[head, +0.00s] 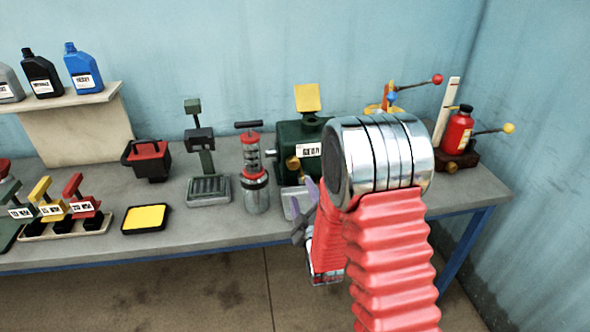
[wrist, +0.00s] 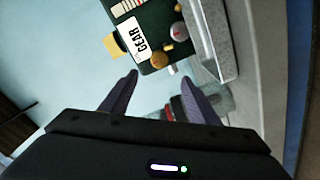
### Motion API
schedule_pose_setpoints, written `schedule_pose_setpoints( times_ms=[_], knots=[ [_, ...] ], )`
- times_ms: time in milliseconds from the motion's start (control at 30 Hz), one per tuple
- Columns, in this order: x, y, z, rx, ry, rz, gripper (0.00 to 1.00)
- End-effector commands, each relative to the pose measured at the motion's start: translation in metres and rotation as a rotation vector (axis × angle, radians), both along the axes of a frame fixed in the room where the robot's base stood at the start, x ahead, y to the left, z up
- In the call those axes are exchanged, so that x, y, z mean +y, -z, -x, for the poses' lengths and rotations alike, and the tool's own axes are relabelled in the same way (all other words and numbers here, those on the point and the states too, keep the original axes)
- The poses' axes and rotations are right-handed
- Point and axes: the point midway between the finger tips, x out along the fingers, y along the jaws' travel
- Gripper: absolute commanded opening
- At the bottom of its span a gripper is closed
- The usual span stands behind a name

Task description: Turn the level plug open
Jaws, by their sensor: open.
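The dark green gear housing (head: 290,138) with a white GEAR label stands on the bench, left of my arm. A brass plug (head: 293,168) shows low on its front. In the wrist view the housing (wrist: 150,14) appears turned, with the brass plug (wrist: 157,61) and a round grey-and-red fitting (wrist: 180,32) on its face. I cannot tell for certain which is the level plug. My gripper (wrist: 158,92) is open and empty, its fingertips short of the brass plug and apart from it. In the head view my arm partly hides the gripper (head: 305,212).
A grey tray (head: 290,206) sits at the housing's foot. A red-and-grey pump (head: 254,170) stands close on its left. A red bottle (head: 458,130) stands at the bench's right end. A yellow pad (head: 146,217) lies further left.

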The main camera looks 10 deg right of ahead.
Motion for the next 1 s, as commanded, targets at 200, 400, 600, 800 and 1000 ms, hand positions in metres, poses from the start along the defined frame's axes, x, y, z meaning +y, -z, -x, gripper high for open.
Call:
schedule_pose_setpoints(
  times_ms=[200,400,600,800,1000],
  knots=[
    [0.000,0.000,-0.023,-0.001,0.000,0.000,0.55],
    [0.000,0.000,-0.052,-0.002,0.000,0.000,0.55],
    [0.000,0.000,-0.080,-0.001,0.000,0.000,0.55],
    [0.000,0.000,-0.107,-0.001,-0.001,0.000,0.55],
    [0.001,0.000,-0.127,-0.001,-0.001,0.000,0.55]
  ],
)
